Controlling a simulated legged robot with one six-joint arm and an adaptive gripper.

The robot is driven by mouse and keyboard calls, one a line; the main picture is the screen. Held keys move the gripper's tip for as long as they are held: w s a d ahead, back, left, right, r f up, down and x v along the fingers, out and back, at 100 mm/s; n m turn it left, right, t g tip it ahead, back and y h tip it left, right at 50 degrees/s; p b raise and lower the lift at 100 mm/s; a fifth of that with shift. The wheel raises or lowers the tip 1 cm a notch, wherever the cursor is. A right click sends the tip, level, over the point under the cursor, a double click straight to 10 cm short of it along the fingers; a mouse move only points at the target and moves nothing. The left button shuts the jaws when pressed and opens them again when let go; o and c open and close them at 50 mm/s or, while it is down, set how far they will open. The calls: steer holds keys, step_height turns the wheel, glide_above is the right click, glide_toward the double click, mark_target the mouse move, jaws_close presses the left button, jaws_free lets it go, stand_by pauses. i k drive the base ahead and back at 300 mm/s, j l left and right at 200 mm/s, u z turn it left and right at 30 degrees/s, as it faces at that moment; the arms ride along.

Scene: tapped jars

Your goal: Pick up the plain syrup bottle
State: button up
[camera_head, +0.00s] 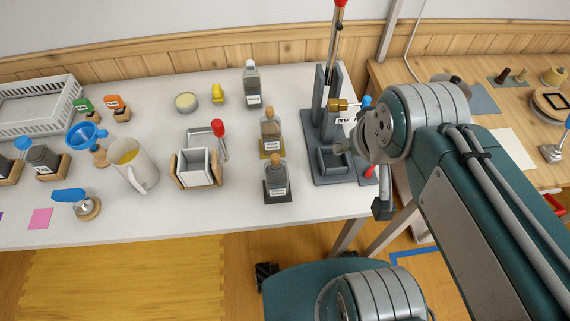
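Three small stoppered bottles stand in a column right of the table's middle. The back bottle (252,84) is grey and clear with a white label. The middle bottle (271,134) is brownish on a tan square base. The labels are too small to read, so I cannot tell which is the plain syrup. My arm is at the right, apart from all three. A dark piece below its wrist may be part of my gripper (383,208); its fingers are not clearly visible.
A grey press (324,118) with a red-topped lever stands between the bottles and my arm. A white jug (136,165) and a white crate (38,108) are farther left. The white table's front middle is clear.

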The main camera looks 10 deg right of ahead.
mark_target(276, 176)
steer(key=k+j, duration=0.1)
steer(key=k, duration=0.15)
steer(key=k+j, duration=0.15)
steer(key=k, duration=0.15)
steer(key=k+j, duration=0.1)
steer(key=j, duration=0.4)
steer(key=j+z, duration=0.1)
steer(key=j, duration=0.35)
steer(key=i+j, duration=0.1)
steer(key=j, duration=0.25)
steer(key=i+j, duration=0.1)
steer(key=j, duration=0.2)
steer(key=i+j, duration=0.1)
steer(key=j, duration=0.25)
steer(key=z, duration=0.05)
